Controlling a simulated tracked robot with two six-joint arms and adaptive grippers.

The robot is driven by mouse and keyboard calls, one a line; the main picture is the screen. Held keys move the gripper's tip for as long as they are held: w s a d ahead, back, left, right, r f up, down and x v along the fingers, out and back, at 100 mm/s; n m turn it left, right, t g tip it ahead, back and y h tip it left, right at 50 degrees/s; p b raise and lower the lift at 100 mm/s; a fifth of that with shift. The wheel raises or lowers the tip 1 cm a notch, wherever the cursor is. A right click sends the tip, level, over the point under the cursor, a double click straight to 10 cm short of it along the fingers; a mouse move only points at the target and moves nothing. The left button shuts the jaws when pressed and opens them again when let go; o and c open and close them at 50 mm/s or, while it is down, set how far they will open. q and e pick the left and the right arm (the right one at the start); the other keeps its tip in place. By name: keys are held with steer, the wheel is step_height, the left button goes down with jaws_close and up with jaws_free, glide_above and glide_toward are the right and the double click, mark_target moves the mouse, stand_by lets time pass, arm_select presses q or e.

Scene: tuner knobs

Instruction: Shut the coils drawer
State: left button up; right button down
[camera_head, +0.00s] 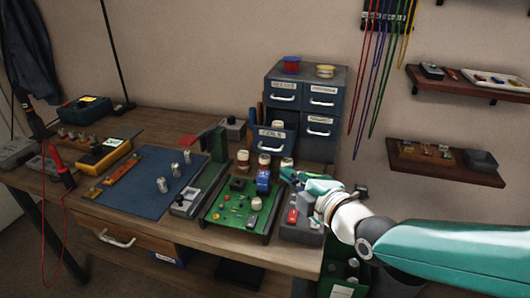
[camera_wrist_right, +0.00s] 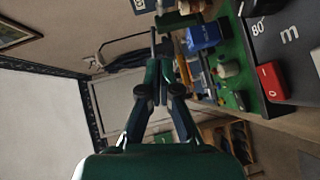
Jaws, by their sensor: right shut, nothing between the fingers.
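The coils drawer (camera_head: 272,141) is a blue-grey drawer with a pale handle and a label. It juts out of the lower left of the small blue cabinet (camera_head: 342,88) at the back of the bench. My right gripper (camera_head: 284,174) is shut and empty, in front of and below the drawer, apart from it in the picture. Its closed fingers also fill the middle of the right wrist view (camera_wrist_right: 166,65); I cannot make out the drawer there. My left gripper is not in view.
A green circuit board (camera_head: 232,214) with a blue component (camera_head: 263,181) lies just left of my right gripper. A grey meter (camera_head: 300,232) sits below my wrist. Small jars (camera_head: 243,160) stand before the drawer. A blue mat (camera_head: 140,184) lies left.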

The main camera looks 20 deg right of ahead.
mark_target(272, 154)
steer(key=p+x, duration=0.1)
steer(key=x, duration=0.8)
steer(key=shift+a+f, duration=0.1)
steer(key=shift+w+d+f, duration=0.15)
steer(key=shift+w+d, duration=0.2)
steer(key=shift+w, duration=0.15)
steer(key=shift+w+d+f, duration=0.15)
steer(key=shift+w+d, duration=0.25)
steer(key=shift+w, duration=0.1)
steer(key=shift+w+d+f, duration=0.15)
steer(key=shift+w+d, duration=0.2)
steer(key=shift+w, duration=0.15)
